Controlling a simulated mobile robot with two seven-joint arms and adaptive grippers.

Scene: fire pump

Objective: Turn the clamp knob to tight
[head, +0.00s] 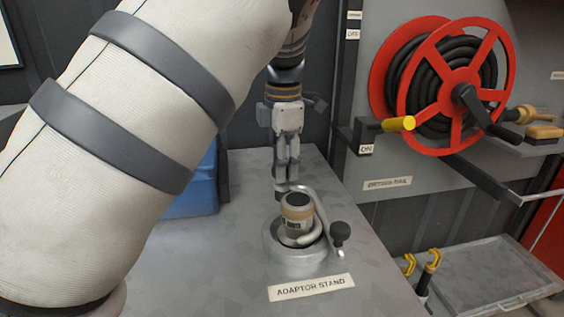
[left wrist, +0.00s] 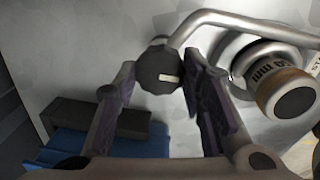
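The clamp knob is a dark round knob with a pale mark, seen in the left wrist view (left wrist: 158,70) at the end of a bent metal rod (left wrist: 225,17). My left gripper (left wrist: 163,75) points down at it with its fingers apart, one on each side of the knob; whether they touch it I cannot tell. In the head view my left gripper (head: 281,188) is just behind the silver adaptor (head: 297,214) on its round stand (head: 295,259), and the knob is hidden under the fingertips. My right gripper is not in view.
A black ball-ended lever (head: 339,234) stands at the stand's right side. A blue case (head: 195,188) lies left of the gripper. A red hose reel (head: 457,88) hangs at the right. The bench top is clear around the "ADAPTOR STAND" label (head: 311,287).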

